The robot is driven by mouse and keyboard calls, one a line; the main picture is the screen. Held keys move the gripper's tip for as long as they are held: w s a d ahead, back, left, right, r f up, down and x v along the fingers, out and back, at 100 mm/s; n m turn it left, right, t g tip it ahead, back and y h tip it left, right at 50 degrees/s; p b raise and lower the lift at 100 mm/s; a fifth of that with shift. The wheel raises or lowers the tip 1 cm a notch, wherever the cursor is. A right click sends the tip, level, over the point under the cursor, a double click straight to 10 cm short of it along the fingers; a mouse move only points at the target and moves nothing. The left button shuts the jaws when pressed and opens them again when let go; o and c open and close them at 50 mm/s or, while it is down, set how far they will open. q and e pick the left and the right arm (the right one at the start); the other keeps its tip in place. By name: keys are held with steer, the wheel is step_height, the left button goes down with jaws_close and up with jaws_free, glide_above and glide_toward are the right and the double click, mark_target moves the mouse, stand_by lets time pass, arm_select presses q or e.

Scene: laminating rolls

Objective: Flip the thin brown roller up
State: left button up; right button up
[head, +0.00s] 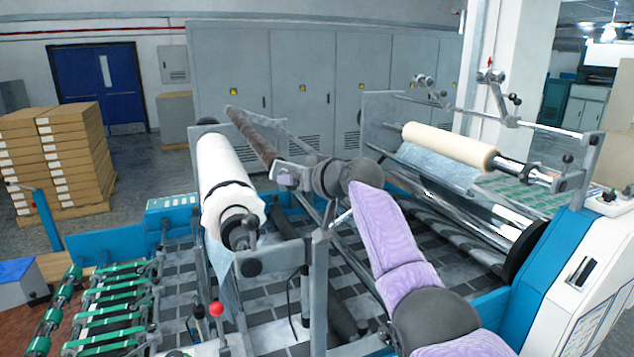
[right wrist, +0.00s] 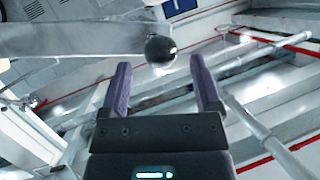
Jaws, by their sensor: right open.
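The thin brown roller (head: 252,135) slants from the upper left toward the middle in the head view, to the right of the large white roll. Its near end is close to my right gripper (head: 284,176). In the right wrist view, my right gripper (right wrist: 161,78) is open, with two purple-grey fingers apart. A dark ball knob (right wrist: 160,50) at the end of a grey bar (right wrist: 75,40) lies ahead of the gap between the fingertips; I cannot tell if it touches them. The roller itself cannot be made out there. My left gripper is not in view.
The large white roll (head: 224,175) is left of my right gripper. A cream roll (head: 449,145) sits on a frame at the right. A grey upright post (head: 319,290) stands in front, near my right arm. Cardboard boxes (head: 70,150) are stacked at the far left.

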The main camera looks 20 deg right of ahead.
steer(key=b+v, duration=0.2)
steer(key=v, duration=0.6)
steer(key=shift+s+b, duration=0.2)
steer(key=shift+b, duration=0.15)
